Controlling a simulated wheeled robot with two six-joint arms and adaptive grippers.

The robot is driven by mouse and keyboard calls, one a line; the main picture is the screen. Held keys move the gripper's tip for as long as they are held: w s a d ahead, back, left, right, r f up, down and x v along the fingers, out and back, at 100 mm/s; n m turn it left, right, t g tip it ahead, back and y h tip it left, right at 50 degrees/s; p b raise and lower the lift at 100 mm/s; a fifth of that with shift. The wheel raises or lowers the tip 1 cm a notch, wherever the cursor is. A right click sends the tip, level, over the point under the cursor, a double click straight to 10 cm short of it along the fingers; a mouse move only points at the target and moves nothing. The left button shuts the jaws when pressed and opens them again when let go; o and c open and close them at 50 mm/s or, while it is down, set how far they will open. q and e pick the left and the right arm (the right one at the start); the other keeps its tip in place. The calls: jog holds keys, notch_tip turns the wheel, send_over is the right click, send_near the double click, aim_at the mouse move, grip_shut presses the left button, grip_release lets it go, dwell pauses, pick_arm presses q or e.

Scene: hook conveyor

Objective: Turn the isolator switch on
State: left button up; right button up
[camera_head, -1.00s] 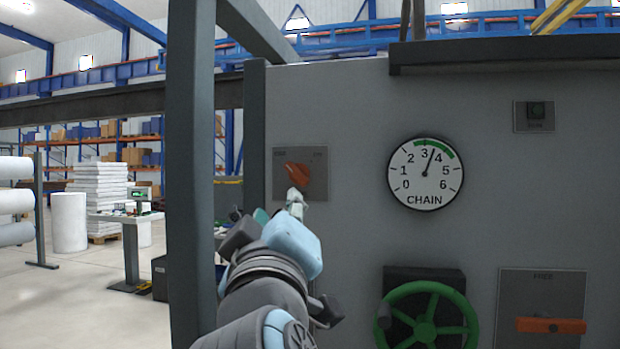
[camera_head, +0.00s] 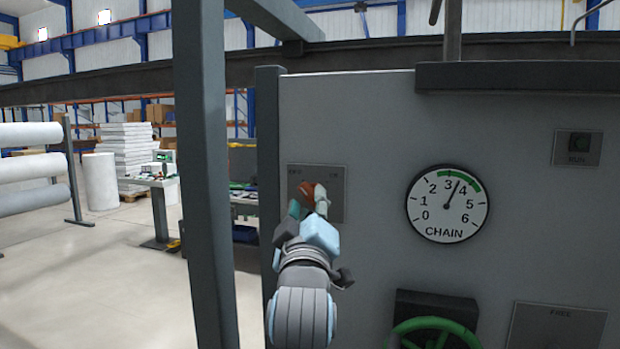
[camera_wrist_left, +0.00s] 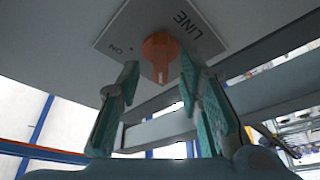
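The isolator switch is an orange knob (camera_head: 307,189) on a small grey plate (camera_head: 335,208) at the upper left of the panel. In the left wrist view the knob (camera_wrist_left: 160,52) shows close up, with the words LINE and ON on its plate. My left gripper (camera_head: 308,205) is at the knob, and its fingers partly hide it in the head view. In the left wrist view the two green-padded fingers (camera_wrist_left: 160,76) stand apart, one on each side of the knob. A gap shows beside the knob, and contact cannot be made out. My right gripper is not in view.
A grey post (camera_head: 205,180) stands just left of my left arm. A dark ledge (camera_head: 520,76) juts out above.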

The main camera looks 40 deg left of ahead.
pick_arm(q)
jog(key=shift+x, duration=0.95)
jog(key=shift+f, duration=0.1)
jog(key=shift+d, duration=0.1)
grip_shut()
